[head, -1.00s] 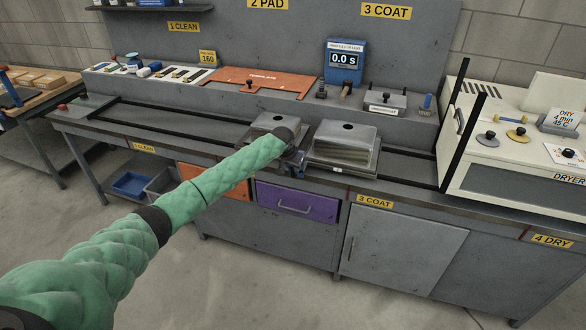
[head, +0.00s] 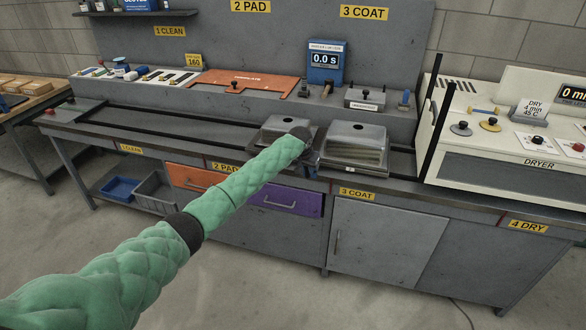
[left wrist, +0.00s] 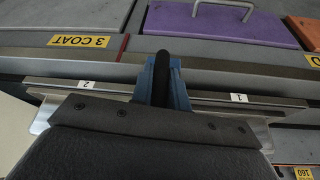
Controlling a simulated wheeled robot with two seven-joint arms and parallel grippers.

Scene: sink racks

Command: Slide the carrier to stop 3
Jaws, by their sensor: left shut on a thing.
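The carrier (head: 352,169) is a metal slide bearing two grey metal boxes side by side on the bench's dark rails. Its right box is behind the 3 COAT label (head: 357,194); its left box is behind the purple drawer (head: 288,199). My left gripper (left wrist: 163,80) is shut on the carrier's dark upright handle at the front, with blue parts on both sides of it. The carrier's front strip (left wrist: 212,97), marked 1 and 2, shows in the left wrist view. My green left arm partly hides the left box and handle. My right gripper is not in view.
The rails (head: 175,120) run left past an orange template (head: 246,82) toward 1 CLEAN. The white dryer (head: 505,140) and a dark upright post (head: 435,125) stand right of the carrier. A short stretch of rail between them is clear.

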